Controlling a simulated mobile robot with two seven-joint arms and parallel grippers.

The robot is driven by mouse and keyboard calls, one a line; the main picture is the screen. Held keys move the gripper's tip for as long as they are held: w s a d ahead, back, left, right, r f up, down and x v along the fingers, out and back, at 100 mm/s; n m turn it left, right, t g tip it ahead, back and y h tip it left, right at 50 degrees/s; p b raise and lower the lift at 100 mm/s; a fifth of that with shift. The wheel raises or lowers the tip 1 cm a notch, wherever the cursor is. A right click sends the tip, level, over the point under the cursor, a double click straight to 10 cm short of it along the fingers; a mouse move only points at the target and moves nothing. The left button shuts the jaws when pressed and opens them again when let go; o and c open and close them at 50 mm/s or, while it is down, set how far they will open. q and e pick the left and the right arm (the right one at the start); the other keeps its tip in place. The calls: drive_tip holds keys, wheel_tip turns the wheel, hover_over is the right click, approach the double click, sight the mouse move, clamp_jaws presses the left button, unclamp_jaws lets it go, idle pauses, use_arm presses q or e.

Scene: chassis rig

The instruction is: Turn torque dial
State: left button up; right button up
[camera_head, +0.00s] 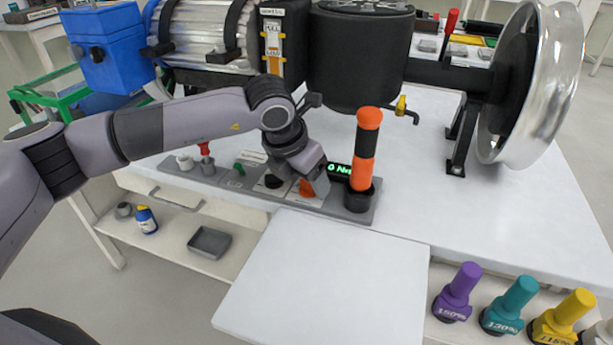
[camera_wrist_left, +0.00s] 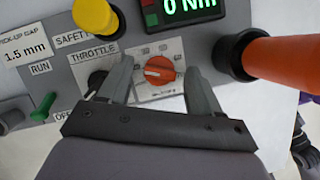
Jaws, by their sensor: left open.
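The torque dial is an orange round knob with a pale pointer line, on a white plate of the grey control panel. It shows in the wrist view (camera_wrist_left: 161,70) and partly in the head view (camera_head: 306,188). My left gripper (camera_head: 314,186) is just over the dial. In the wrist view its fingers (camera_wrist_left: 160,74) are open, one on each side of the dial, with a gap on both sides. Whether the fingertips reach down to the plate I cannot tell. A display (camera_wrist_left: 185,8) beside the dial reads 0 Nm in green. My right gripper is not in view.
An orange-and-black upright handle (camera_head: 366,145) stands close right of the dial. A black throttle knob (camera_wrist_left: 97,82), a green toggle (camera_wrist_left: 43,105) and a yellow knob (camera_wrist_left: 95,15) lie left. A black drum (camera_head: 358,60) is behind.

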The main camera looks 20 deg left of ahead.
use_arm(q)
drive_tip(key=c, duration=1)
drive_tip(key=shift+c, duration=0.2)
drive_tip(key=shift+m, duration=0.5)
drive_tip(key=shift+a+m+g+h+b, duration=0.1)
drive_tip(key=shift+m+g+h+b, duration=0.25)
drive_tip(key=shift+m, duration=0.65)
drive_tip(key=m+g+h, duration=0.1)
drive_tip(key=m, duration=0.3)
drive_tip(key=shift+w, duration=0.2)
drive_tip(key=m+g, duration=0.1)
drive_tip(key=m, duration=0.2)
drive_tip(key=m+g+h, duration=0.1)
drive_tip(key=m, duration=0.2)
drive_tip(key=shift+w+r+g, duration=0.1)
drive_tip(key=shift+w+g, duration=0.05)
drive_tip(key=shift+g, duration=0.1)
drive_tip(key=m+g, duration=0.1)
drive_tip(key=m, duration=0.3)
drive_tip(key=shift+w+m+g+y, duration=0.1)
drive_tip(key=shift+m+g+y, duration=0.15)
drive_tip(key=shift+m+g, duration=0.15)
